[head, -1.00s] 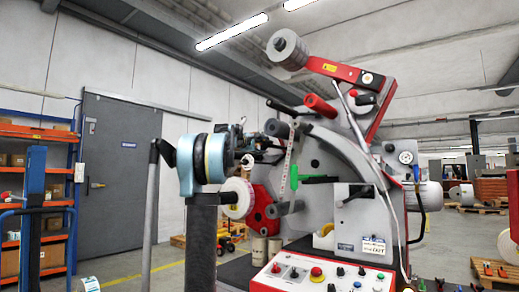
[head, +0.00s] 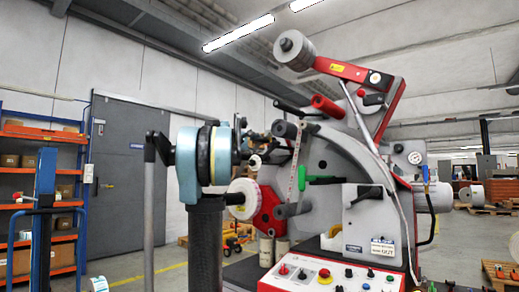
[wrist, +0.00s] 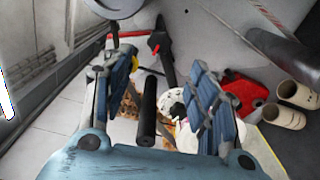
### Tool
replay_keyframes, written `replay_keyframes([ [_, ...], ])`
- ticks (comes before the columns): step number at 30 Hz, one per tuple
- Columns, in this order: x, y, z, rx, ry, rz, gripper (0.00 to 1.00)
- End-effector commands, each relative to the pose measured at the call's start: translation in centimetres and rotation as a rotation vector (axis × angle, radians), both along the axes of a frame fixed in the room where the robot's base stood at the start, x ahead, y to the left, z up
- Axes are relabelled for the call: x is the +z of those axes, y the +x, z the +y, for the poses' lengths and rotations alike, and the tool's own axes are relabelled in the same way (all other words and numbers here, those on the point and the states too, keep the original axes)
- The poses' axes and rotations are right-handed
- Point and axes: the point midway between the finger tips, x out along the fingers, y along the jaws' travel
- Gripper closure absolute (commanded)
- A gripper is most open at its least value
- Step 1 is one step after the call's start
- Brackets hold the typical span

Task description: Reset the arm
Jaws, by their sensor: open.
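My gripper (wrist: 152,95) is open in the wrist view, its two blue-grey fingers spread wide with nothing held between them. A dark cylinder shows beyond the gap between the fingers. In the head view my arm is raised at centre left, and its blue-and-black wrist part hides most of the gripper. The label rewinder (head: 327,165), grey and red, stands to the right of and behind my arm. A white roll (head: 243,198) sits low on its left side, beside a red hexagonal part (head: 267,211). A grey roll (head: 293,49) sits on its upper arm.
A control panel (head: 318,276) with buttons and knobs lies in front of the machine. Orange shelves (head: 38,208) and a grey door (head: 128,185) stand at left. Cardboard tubes (wrist: 290,105) show at right in the wrist view.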

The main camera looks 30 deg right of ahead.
Motion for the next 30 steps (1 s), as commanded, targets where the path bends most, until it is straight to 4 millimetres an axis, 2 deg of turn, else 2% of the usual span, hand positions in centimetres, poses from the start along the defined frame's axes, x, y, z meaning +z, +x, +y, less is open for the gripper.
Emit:
replay_keyframes([
  [6,0.0,-0.5,1.3,0.001,0.0,0.0,0.46],
  [23,-0.2,-0.7,1.4,0.0,0.005,-0.002,0.46],
  [26,-1.5,-1.4,2.1,-0.005,0.039,-0.015,0.46],
  [29,-4.5,-3.1,3.6,-0.013,0.116,-0.043,0.46],
  [30,-6.2,-3.9,4.4,-0.019,0.158,-0.057,0.46],
])
